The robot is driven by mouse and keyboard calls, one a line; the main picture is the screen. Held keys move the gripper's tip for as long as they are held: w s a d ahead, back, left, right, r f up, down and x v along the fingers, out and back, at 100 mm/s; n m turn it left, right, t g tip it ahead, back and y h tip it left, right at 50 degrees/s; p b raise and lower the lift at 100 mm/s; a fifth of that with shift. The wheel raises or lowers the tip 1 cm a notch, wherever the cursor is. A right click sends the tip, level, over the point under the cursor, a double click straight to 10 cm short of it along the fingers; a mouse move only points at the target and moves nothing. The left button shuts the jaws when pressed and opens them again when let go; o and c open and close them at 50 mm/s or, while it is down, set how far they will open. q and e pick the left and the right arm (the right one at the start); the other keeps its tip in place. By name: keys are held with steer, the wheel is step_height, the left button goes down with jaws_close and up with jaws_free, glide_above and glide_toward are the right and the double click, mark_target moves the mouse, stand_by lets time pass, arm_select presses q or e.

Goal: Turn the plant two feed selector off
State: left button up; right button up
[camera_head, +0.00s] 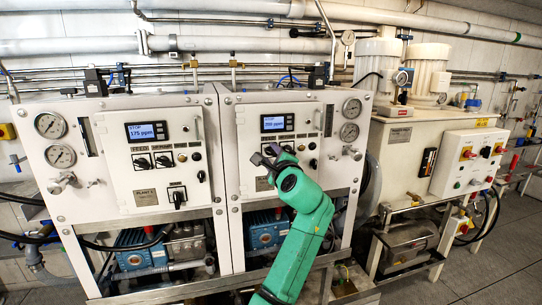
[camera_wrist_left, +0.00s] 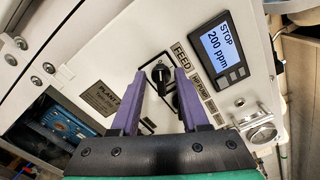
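The plant two panel (camera_head: 240,110) is the right one of two white control panels in the head view. Its feed selector (camera_wrist_left: 160,76) is a small black rotary knob next to the FEED label (camera_wrist_left: 181,54) in the left wrist view. My left gripper (camera_head: 263,159) is at this panel and hides the selector in the head view. In the left wrist view its two purple fingers (camera_wrist_left: 160,72) are apart, with the knob showing between their tips. I cannot tell whether they touch it. A second dark knob is partly hidden behind the right finger. My right gripper is not in view.
The plant two display (camera_wrist_left: 224,50) reads STOP and 200 ppm. The plant one panel (camera_head: 95,125) with similar knobs stands to the left. Gauges (camera_head: 350,120) and valves line the right edge of plant two. A white cabinet (camera_head: 400,150) stands further right, beside open floor (camera_head: 500,265).

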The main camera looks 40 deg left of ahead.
arm_select(q)
steer(key=b+v, duration=0.4)
steer(key=v, duration=1)
steer(key=shift+s+d, duration=0.2)
steer(key=shift+w, duration=0.1)
